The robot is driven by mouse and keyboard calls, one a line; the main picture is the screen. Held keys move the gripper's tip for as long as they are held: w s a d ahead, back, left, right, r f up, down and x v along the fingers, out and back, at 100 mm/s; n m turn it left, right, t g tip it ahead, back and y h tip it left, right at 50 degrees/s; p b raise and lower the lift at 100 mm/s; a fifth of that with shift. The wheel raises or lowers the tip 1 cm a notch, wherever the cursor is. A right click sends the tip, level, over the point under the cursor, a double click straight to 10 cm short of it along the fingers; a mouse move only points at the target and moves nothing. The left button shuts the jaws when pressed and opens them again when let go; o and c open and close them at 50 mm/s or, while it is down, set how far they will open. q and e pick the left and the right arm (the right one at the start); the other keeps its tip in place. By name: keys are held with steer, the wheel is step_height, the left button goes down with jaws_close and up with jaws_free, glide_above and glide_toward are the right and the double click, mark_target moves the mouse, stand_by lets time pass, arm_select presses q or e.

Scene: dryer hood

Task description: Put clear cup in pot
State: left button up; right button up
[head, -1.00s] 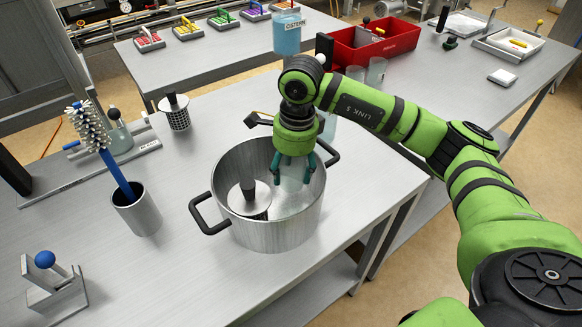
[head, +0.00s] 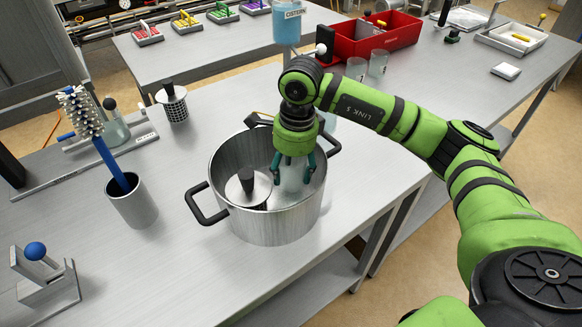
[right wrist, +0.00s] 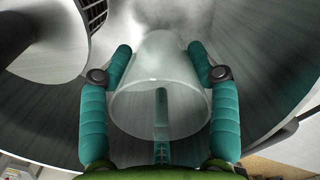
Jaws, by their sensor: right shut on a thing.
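The pot (head: 275,222) is a large open metal pot with two dark handles, standing on the near table. My right gripper (head: 292,168) reaches down inside its right part, below the rim. It is shut on the clear cup (head: 293,180), which is partly hidden by the fingers. In the right wrist view the clear cup (right wrist: 160,95) sits between the two teal fingers (right wrist: 160,75), with the pot's inner wall (right wrist: 245,45) around it. I cannot tell whether the cup touches the pot floor. My left gripper is not in view.
A round metal piece with a black knob (head: 247,184) is in the pot's left part. A grey holder with a brush (head: 133,208) stands left of the pot. More clear cups (head: 377,63) stand by a red bin (head: 395,38) on the far table.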

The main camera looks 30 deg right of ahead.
steer(key=shift+f+b, duration=0.55)
steer(key=shift+f, duration=0.2)
steer(key=shift+f, duration=0.15)
steer(key=o, duration=1.2)
steer(key=r, duration=1.2)
steer(key=shift+s+d, duration=0.25)
steer(key=shift+d, duration=0.1)
